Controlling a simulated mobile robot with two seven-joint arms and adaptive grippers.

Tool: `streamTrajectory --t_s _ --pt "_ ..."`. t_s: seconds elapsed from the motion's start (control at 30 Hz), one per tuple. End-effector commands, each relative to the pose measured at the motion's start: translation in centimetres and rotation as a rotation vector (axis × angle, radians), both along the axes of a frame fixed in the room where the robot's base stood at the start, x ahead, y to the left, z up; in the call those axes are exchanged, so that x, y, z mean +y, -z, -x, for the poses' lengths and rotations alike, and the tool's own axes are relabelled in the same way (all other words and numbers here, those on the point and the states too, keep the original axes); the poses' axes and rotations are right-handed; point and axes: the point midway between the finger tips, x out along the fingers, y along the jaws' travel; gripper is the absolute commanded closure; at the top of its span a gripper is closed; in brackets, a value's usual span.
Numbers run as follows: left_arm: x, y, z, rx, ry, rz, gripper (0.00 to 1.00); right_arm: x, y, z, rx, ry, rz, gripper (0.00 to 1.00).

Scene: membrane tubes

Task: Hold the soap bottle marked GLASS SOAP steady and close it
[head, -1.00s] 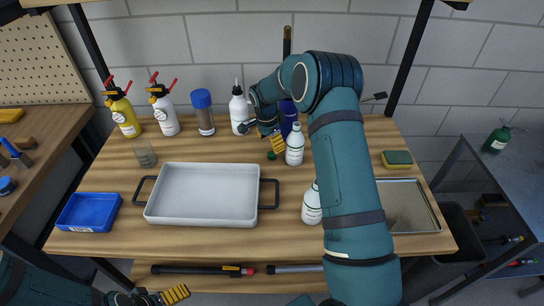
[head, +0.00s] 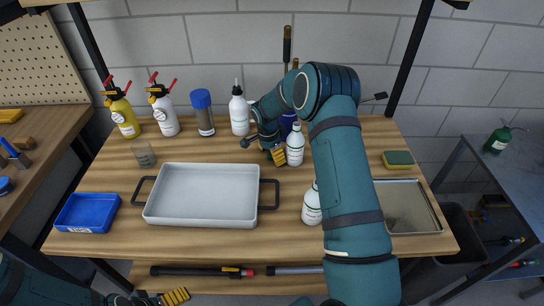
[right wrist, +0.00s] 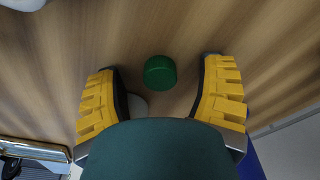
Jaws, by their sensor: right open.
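A green cap (right wrist: 160,72) lies on the wooden table between the spread fingers of my right gripper (right wrist: 160,85) in the right wrist view. The gripper is open, with nothing between its pads but the cap below. In the head view my right gripper (head: 278,156) is low over the table, beside a white bottle (head: 295,146), and hides the cap. A second white bottle (head: 312,205) stands nearer the front, partly behind my right arm. The labels are too small to read. My left gripper (head: 175,296) is at the bottom left, below the table's front edge; its jaws are unclear.
A grey tray (head: 205,218) with dark handles fills the middle front; a blue bin (head: 88,212) is to its left. Several bottles stand along the back, including a white nozzle bottle (head: 239,112). A sponge (head: 397,160) and metal tray (head: 408,228) are at the right.

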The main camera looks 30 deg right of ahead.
Motion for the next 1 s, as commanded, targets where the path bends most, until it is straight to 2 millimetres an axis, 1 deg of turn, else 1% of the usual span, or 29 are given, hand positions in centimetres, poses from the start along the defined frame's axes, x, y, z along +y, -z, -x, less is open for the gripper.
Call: streamTrajectory --t_s 0.13,0.27,0.3,0.37,0.4,0.77,0.87,0.97,1.0 --pt "0.0 0.0 0.0 0.0 0.0 0.0 0.0 0.0 0.0 0.0 0.0 0.0 0.0 0.31" --pt "0.0 0.0 0.0 0.0 0.0 0.0 0.0 0.0 0.0 0.0 0.0 0.0 0.0 0.56" --pt "0.0 0.0 0.0 0.0 0.0 0.0 0.0 0.0 0.0 0.0 0.001 0.0 0.0 0.64" --pt "0.0 0.0 0.0 0.0 0.0 0.0 0.0 0.0 0.0 0.0 0.0 0.0 0.0 0.75" --pt "0.0 0.0 0.0 0.0 0.0 0.0 0.0 0.0 0.0 0.0 0.001 0.0 0.0 0.78" --pt "0.0 0.0 0.0 0.0 0.0 0.0 0.0 0.0 -0.1 0.0 0.0 0.0 0.0 0.79" --pt "0.0 -0.1 0.0 -0.001 0.0 0.0 0.0 0.0 -0.8 0.0 0.0 0.001 0.0 0.79" --pt "0.0 -0.3 -0.1 -0.002 -0.002 0.0 0.0 0.0 -2.2 -0.1 -0.003 0.001 0.001 0.79" --pt "0.0 -0.4 -0.1 -0.002 -0.002 0.0 0.0 0.0 -3.0 -0.1 -0.003 0.001 0.002 0.79"
